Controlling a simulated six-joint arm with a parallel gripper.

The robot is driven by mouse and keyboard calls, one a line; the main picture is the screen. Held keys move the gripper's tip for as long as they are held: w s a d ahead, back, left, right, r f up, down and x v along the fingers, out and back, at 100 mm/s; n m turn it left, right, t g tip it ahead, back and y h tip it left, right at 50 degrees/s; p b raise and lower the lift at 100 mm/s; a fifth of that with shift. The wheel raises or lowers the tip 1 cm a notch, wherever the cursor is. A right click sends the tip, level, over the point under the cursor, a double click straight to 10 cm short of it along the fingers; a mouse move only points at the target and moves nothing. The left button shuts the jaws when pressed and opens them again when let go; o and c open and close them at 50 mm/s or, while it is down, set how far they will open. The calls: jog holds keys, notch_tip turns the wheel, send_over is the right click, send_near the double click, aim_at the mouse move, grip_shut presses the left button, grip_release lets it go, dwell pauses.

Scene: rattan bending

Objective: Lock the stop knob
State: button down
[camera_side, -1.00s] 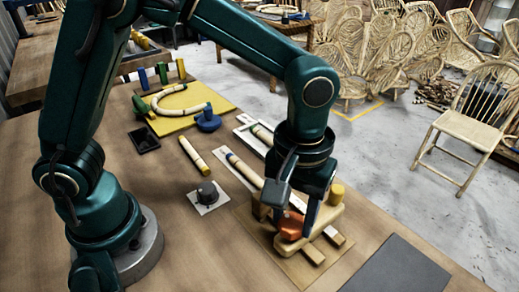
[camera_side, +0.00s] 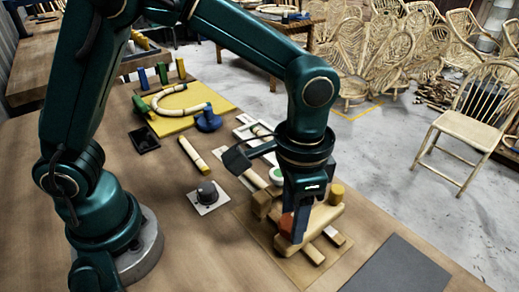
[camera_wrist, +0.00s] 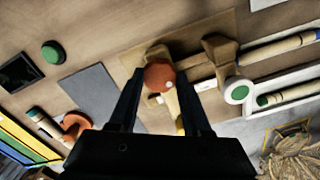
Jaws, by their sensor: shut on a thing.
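The orange-red stop knob (camera_wrist: 159,76) sits between my two fingertips in the wrist view, with a small white mark on its edge. My gripper (camera_wrist: 160,88) is shut on it, one dark finger at each side. In the side view only an orange sliver of the knob (camera_side: 286,222) shows beside my gripper (camera_side: 299,232), which points straight down. The knob is on the wooden jig (camera_side: 322,217), which has a yellow peg (camera_side: 337,192) at its far end. My fingers hide most of the knob in the side view; whether it is locked cannot be told.
A green-topped white round piece (camera_wrist: 238,93) stands beside the jig, near rattan rods (camera_wrist: 287,96). A black knob on a white plate (camera_side: 207,192) is to the left. A yellow board (camera_side: 185,118) with a bent rod lies behind. A grey mat (camera_side: 395,266) is bare.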

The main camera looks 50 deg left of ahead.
jog(key=m, duration=0.4)
jog(key=shift+m, duration=1.9)
jog(key=shift+r, duration=0.1)
jog(key=shift+c, duration=1.7)
grip_release()
jog(key=shift+r, duration=2.55)
